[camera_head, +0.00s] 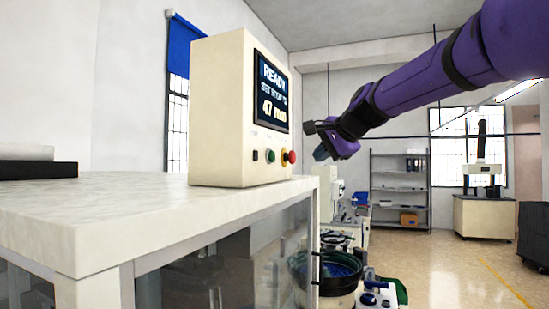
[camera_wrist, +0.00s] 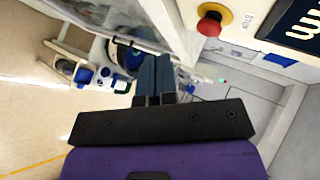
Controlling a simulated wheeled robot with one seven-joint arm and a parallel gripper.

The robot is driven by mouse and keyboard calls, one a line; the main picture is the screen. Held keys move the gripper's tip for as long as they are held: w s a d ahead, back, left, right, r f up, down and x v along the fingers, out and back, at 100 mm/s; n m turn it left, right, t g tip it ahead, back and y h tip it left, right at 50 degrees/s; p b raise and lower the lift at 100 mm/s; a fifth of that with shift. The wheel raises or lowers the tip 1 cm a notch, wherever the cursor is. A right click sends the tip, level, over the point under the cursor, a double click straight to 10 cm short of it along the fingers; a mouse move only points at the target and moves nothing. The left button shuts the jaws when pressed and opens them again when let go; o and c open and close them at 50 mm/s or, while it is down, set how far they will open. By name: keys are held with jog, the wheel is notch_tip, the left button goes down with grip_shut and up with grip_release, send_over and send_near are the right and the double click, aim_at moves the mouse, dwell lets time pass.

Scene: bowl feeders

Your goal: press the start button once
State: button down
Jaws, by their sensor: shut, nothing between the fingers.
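The cream control box (camera_head: 222,110) stands on the white worktop, its lit screen (camera_head: 271,92) reading READY on top. Below the screen are a small green button (camera_head: 271,156), a dark switch (camera_head: 255,155) and a red mushroom button (camera_head: 291,157) on a yellow ring. In the wrist view the red button (camera_wrist: 209,24) and the screen (camera_wrist: 293,27) show at the upper right; the green button is not seen there. My gripper (camera_head: 320,153) is shut and empty, to the right of the box and apart from it. Its fingers (camera_wrist: 154,66) lie together in the wrist view.
The white worktop (camera_head: 130,208) ends just in front of the box's panel. A dark tray-like object (camera_head: 35,169) lies at the left. Below and beyond are a bowl feeder (camera_head: 335,272) and other machines. A shelf rack (camera_head: 400,188) stands at the back; floor to the right is mostly clear.

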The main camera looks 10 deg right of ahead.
aim_at(271, 156)
jog(key=shift+a, duration=0.1)
jog(key=w+a, duration=0.5)
jog(key=a, duration=0.2)
dwell(0.4)
jog(key=shift+w, duration=0.1)
dwell(1.9)
jog(key=shift+w+a, duration=0.25)
jog(key=shift+a, duration=0.05)
